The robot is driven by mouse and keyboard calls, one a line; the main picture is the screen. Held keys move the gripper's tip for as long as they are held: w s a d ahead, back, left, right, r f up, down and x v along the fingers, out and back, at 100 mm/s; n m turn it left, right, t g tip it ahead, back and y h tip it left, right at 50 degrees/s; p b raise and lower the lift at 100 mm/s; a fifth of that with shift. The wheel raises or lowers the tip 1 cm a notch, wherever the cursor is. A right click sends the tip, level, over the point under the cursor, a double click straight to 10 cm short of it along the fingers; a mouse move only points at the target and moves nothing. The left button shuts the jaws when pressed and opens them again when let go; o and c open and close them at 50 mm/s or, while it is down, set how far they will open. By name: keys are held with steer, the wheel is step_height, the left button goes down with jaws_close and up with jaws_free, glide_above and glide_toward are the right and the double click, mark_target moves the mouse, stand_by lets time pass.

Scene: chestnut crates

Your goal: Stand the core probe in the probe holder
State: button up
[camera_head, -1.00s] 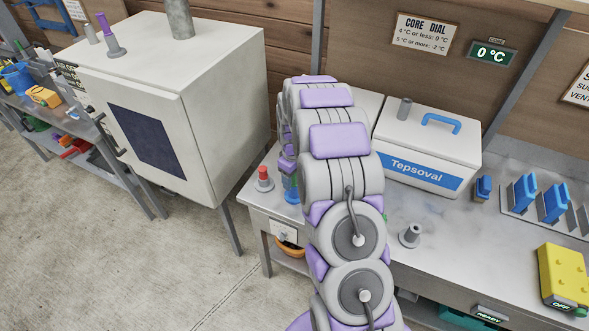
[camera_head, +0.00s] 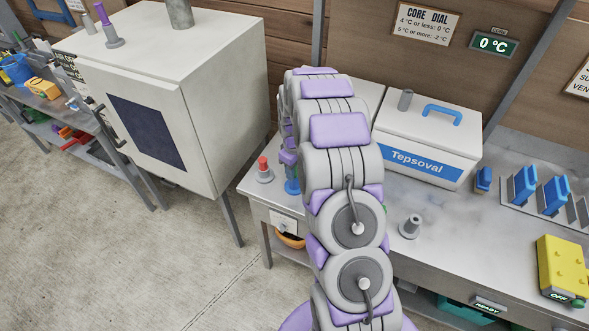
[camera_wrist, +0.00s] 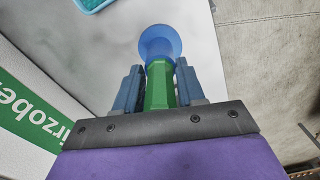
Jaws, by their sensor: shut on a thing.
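In the wrist view my gripper (camera_wrist: 160,84) is shut on a green shaft (camera_wrist: 158,92), apparently the core probe. A blue flared round piece (camera_wrist: 160,42) shows at the shaft's far end; I cannot tell whether it belongs to the shaft. In the head view my gripper is mostly hidden behind my arm. A blue piece (camera_head: 292,186) shows beneath it, close to the bench's left end. A grey holder (camera_head: 411,226) with a short upright tube stands empty-looking on the bench, right of my arm. I cannot tell for certain which stand is the probe holder.
A red-topped grey stand (camera_head: 264,172) is just left of the blue piece. A white Tepsoval box (camera_head: 430,150) stands at the back. A white cabinet (camera_head: 225,100) is on the left, with a purple stick in a stand (camera_head: 110,32) on top. A yellow box (camera_head: 563,265) sits at right.

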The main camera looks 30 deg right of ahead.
steer(key=o, duration=1)
steer(key=shift+o, duration=0.2)
step_height(320, 180, up, 17)
steer(key=p, duration=0.2)
steer(key=shift+r, duration=0.2)
